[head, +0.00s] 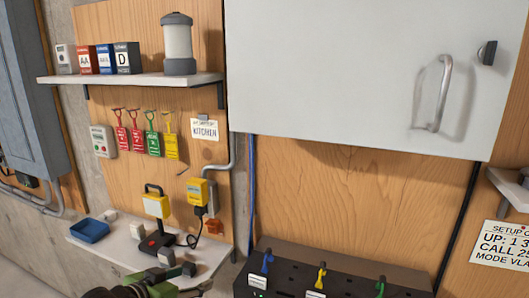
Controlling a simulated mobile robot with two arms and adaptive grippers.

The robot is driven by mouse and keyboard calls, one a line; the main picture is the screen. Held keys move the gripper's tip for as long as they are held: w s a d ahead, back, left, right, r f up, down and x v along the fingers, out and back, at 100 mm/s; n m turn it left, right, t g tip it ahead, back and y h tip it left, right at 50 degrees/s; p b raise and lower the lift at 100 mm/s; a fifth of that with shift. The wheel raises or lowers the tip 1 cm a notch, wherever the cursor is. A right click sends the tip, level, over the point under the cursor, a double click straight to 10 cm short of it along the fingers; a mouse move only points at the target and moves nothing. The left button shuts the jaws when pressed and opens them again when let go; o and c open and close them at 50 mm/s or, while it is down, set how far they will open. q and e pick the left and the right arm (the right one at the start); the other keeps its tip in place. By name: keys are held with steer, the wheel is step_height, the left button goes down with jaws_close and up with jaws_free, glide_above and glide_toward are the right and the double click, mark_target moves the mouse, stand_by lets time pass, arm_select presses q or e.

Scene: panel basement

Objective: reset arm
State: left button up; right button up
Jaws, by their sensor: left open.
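My left gripper (177,264) shows at the bottom left, cut by the lower picture edge. Its grey fingertips are apart, and I see nothing between them. It appears in front of the lower shelf (113,247); whether it touches the shelf cannot be told. My right gripper is not in view.
The lower shelf holds a blue tray (89,231) and a work lamp (156,206). Above hang several coloured tags (153,144) and an upper shelf (130,78) with boxes and a lantern (177,45). A white cabinet door (330,65) stands right. A dark panel (335,283) with coloured levers is at the bottom.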

arm_select(q)
steer(key=s+d+f+g+y, duration=0.2)
steer(key=s+f+g, duration=0.1)
steer(key=s+f, duration=1.05)
steer(key=s+a+f+n+g+y, duration=0.1)
steer(key=s+f+g, duration=0.1)
steer(key=s, duration=0.7)
steer(key=s+a+f+n+g+y, duration=0.1)
steer(key=s+a+f+n+g, duration=0.1)
steer(key=s, duration=0.8)
step_height(320, 180, down, 32)
steer(key=s+r+g+b, duration=0.1)
steer(key=s+g+b, duration=0.1)
steer(key=b, duration=0.4)
steer(key=s+a+f+b, duration=0.1)
steer(key=s+f+b, duration=0.2)
steer(key=s+f, duration=0.5)
steer(key=s+a+f+g+b, duration=0.1)
steer(key=s+f+b, duration=0.2)
steer(key=s+f, duration=0.6)
step_height(320, 180, down, 7)
steer(key=shift+s+a+r+m, duration=0.1)
steer(key=shift+s+a+m, duration=0.1)
steer(key=shift+a+m, duration=0.2)
